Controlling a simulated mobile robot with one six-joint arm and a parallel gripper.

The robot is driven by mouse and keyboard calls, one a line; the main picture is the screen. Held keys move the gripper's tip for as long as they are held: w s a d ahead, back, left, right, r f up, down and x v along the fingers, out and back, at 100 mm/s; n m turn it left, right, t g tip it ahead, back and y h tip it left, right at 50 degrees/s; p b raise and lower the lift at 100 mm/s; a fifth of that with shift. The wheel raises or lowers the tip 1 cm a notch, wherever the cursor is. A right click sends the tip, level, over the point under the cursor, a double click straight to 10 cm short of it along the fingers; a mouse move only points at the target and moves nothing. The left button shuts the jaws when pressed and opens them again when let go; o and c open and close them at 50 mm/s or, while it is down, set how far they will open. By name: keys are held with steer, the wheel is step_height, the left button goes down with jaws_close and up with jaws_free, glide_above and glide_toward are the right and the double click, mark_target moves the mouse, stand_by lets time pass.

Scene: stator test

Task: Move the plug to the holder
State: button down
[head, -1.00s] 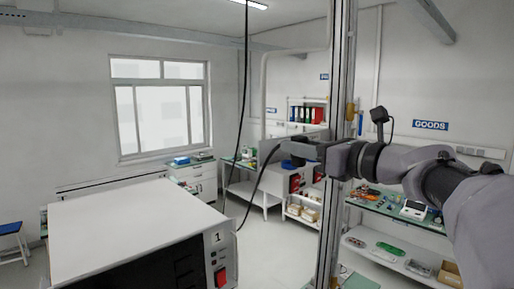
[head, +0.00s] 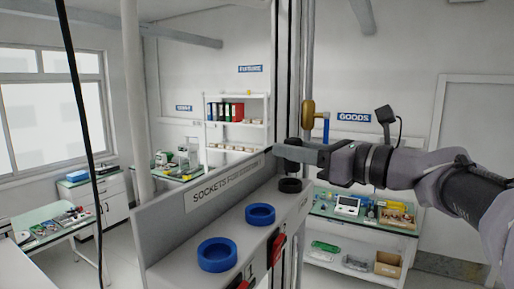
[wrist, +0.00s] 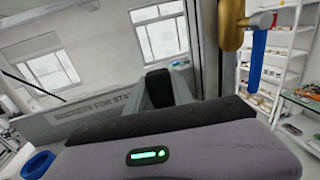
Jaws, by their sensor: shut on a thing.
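My gripper (head: 296,154) reaches in from the right in the head view, shut on a small black plug (head: 292,165). In the wrist view the black plug (wrist: 158,88) sits between the grey fingers. The plug hangs above a black ring-shaped holder (head: 290,185) at the far right end of the grey socket panel (head: 165,245). A small gap seems to show between plug and ring, but I cannot tell their exact alignment in depth. The black ring is hidden in the wrist view.
Two blue rings (head: 259,214) stand on the panel's ledge, left of the black one. A tall metal post and a brass valve with a blue handle (head: 326,130) are close behind my gripper. A goods shelf (head: 350,235) stands behind right.

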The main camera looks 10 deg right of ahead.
mark_target(291, 167)
steer(key=shift+s+f, duration=0.15)
steer(key=shift+f, duration=0.45)
steer(key=shift+w+f, duration=0.3)
steer(key=shift+w, duration=0.6)
steer(key=shift+s+r+b, duration=0.15)
steer(key=shift+s+b, duration=0.15)
steer(key=shift+s, duration=0.35)
steer(key=shift+w, duration=0.25)
steer(key=shift+s, duration=0.1)
steer(key=shift+s, duration=0.1)
steer(key=shift+w+f+b, duration=0.2)
steer(key=shift+f+b, duration=0.25)
steer(key=shift+f, duration=0.2)
steer(key=shift+f, duration=0.15)
steer(key=shift+w+f+b, duration=0.1)
steer(key=shift+f+b, duration=0.3)
